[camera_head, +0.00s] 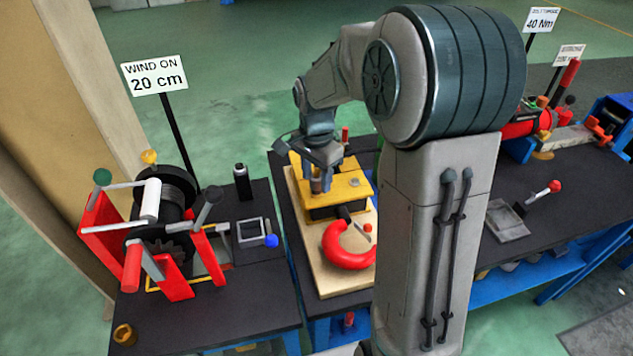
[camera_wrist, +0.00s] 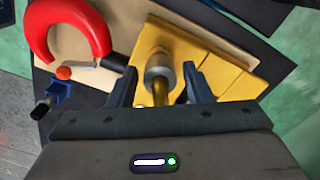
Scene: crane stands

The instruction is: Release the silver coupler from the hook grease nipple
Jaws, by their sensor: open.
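The silver coupler (camera_wrist: 159,74) shows in the wrist view as a round metal collar over the yellow hook block (camera_wrist: 215,72). A brass-coloured part shows just below it. My gripper (camera_wrist: 158,84) is open, with one dark blue finger on each side of the coupler; I cannot tell whether either finger touches it. In the head view my gripper (camera_head: 321,183) points down over the yellow block (camera_head: 350,188), and the coupler is mostly hidden between the fingers. The red hook (camera_head: 342,250) lies below the block on a pale board; it also shows in the wrist view (camera_wrist: 38,28). The nipple itself is hidden.
A winch (camera_head: 165,225) with red side plates and crank handles stands at the left, near a "WIND ON 20 cm" sign (camera_head: 155,75). A small lever with an orange knob (camera_wrist: 64,73) lies near the red hook. More benches with tools stand at the right.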

